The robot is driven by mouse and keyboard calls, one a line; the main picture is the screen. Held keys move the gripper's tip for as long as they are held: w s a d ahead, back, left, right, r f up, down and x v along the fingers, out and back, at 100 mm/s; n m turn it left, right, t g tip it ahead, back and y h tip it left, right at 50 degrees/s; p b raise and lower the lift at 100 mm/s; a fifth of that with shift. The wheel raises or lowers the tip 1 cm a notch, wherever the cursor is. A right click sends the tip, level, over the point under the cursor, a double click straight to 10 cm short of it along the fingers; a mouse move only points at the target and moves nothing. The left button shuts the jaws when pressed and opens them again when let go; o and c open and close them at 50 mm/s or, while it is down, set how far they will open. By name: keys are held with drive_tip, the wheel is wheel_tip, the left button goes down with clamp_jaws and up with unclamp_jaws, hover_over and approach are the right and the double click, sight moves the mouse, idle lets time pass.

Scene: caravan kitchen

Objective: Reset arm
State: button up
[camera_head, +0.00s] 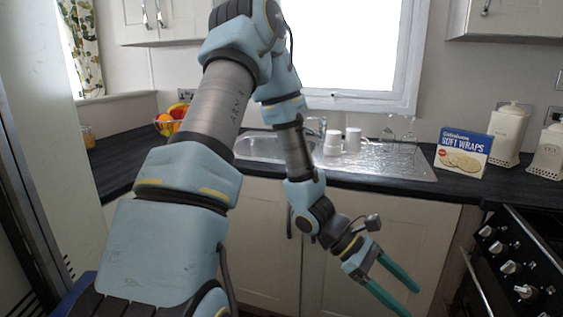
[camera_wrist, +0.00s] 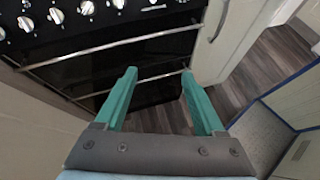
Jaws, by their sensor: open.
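My gripper (camera_head: 399,287) is in front of the cabinet doors below the sink, at the lower right of the head view, pointing down and to the right. Its two green fingers are apart with nothing between them. In the wrist view my gripper (camera_wrist: 163,98) is also open and empty, with the dark floor and the oven front beyond it. My arm is bent, reaching up and then down across the middle of the head view.
The cooker (camera_head: 517,262) with its knobs and rail stands at the right. On the counter are a soft wraps box (camera_head: 462,152), white canisters (camera_head: 507,132), white cups (camera_head: 333,142) by the sink (camera_head: 262,148), and a fruit bowl (camera_head: 167,125). Dark floor (camera_wrist: 262,72) is clear.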

drive_tip(key=w+a+r+m+t+y, duration=0.2)
drive_tip(key=w+a+m+t+y, duration=0.1)
drive_tip(key=a, duration=0.7)
drive_tip(key=w+a+r+m+t+y, duration=0.2)
drive_tip(key=w+a+r+m+y, duration=0.1)
drive_tip(key=a, duration=0.8)
drive_tip(key=w+a+r+m+t+y, duration=0.2)
drive_tip(key=w+a+m+t+y, duration=0.1)
drive_tip(key=a, duration=0.8)
drive_tip(key=shift+w+r+m+t+y, duration=0.3)
drive_tip(key=shift+w+m, duration=0.4)
drive_tip(key=shift+w, duration=0.4)
